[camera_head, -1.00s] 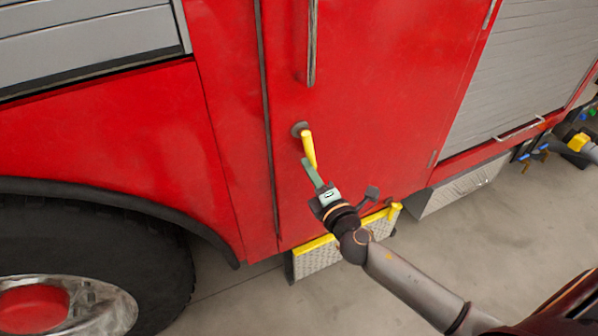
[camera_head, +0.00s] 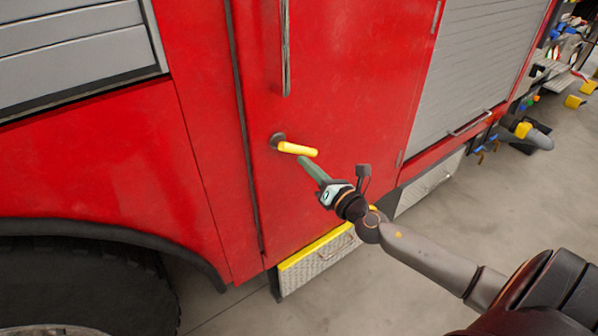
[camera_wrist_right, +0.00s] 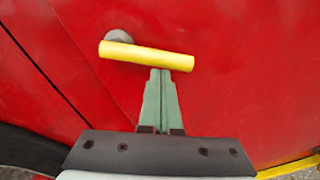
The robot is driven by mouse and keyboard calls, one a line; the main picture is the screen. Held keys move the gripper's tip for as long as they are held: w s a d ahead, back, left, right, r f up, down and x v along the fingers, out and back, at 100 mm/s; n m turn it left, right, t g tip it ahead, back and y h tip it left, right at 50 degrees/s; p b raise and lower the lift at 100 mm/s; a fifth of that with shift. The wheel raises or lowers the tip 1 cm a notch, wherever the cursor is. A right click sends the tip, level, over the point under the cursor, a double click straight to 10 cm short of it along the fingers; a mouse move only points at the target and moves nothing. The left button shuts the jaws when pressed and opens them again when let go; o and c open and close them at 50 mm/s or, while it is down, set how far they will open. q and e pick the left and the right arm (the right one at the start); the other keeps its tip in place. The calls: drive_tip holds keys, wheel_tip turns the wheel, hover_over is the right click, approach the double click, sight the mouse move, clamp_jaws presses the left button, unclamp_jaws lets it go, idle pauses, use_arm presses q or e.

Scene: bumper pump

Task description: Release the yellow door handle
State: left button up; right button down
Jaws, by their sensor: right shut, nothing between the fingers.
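The yellow door handle (camera_head: 298,149) sticks out to the right, nearly level, from its round grey mount on the red door (camera_head: 340,90). In the right wrist view the handle (camera_wrist_right: 140,55) lies across the picture, tilted slightly down to the right. My right gripper (camera_head: 303,161) is shut and empty. Its green fingers (camera_wrist_right: 160,75) are together and end just below the handle's free half, not around it. I cannot tell whether the tips touch the handle. My left gripper is not in view.
A vertical grab bar (camera_head: 285,50) is on the door above the handle. A yellow-edged metal step (camera_head: 315,260) is below the door. A big tyre (camera_head: 90,290) is at lower left. Grey concrete floor (camera_head: 520,210) is open at the right.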

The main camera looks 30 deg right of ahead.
sight(316, 152)
drive_tip(key=n, duration=0.1)
drive_tip(key=d+r+n, duration=0.1)
drive_tip(key=n, duration=0.1)
drive_tip(key=d+r+n+p, duration=0.1)
drive_tip(key=n, duration=0.1)
drive_tip(key=shift+r, duration=0.2)
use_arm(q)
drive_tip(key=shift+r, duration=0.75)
use_arm(e)
drive_tip(key=shift+r, duration=0.3)
